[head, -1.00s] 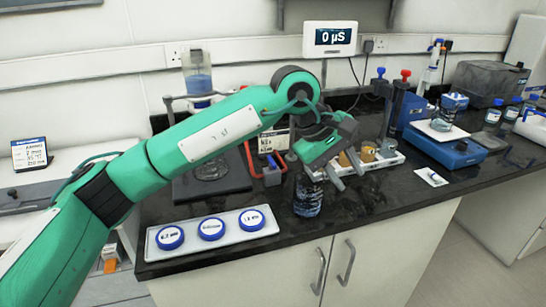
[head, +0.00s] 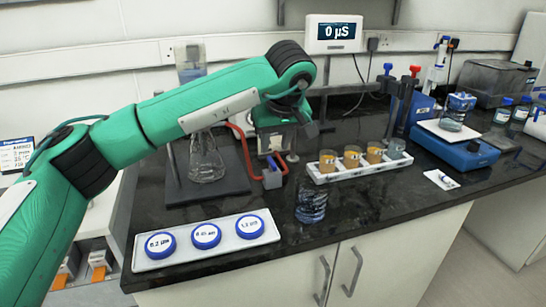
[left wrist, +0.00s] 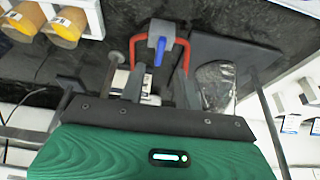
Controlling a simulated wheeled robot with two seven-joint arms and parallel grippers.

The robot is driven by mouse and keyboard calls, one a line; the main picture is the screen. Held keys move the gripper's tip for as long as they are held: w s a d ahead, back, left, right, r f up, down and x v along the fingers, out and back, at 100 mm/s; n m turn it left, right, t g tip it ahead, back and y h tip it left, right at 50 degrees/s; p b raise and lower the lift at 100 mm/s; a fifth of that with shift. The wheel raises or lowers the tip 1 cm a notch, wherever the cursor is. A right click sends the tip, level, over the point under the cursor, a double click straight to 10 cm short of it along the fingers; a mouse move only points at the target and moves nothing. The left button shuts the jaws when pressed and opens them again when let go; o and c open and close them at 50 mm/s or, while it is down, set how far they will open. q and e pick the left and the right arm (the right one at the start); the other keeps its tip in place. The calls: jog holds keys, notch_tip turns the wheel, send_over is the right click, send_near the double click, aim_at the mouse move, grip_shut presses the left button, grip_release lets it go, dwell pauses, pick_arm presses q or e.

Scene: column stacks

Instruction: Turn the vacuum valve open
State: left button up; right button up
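The vacuum valve (head: 272,178) is a small grey block on the dark bench, with red tubing running from it. In the left wrist view the valve body (left wrist: 161,30) has a blue handle (left wrist: 158,52) pointing toward my gripper. My left gripper (left wrist: 160,72) is open, one finger to each side of the handle's line, with gaps showing. Whether the fingers are level with the handle I cannot tell. In the head view my left gripper (head: 285,135) is just behind and above the valve, its fingers mostly hidden. My right gripper is not in view.
A flask (head: 206,160) stands on a dark base left of the valve. A white rack (head: 360,172) of amber beakers is to the right.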

aim_at(272, 161)
pick_arm(q)
jog(key=shift+x, duration=2.8)
grip_shut()
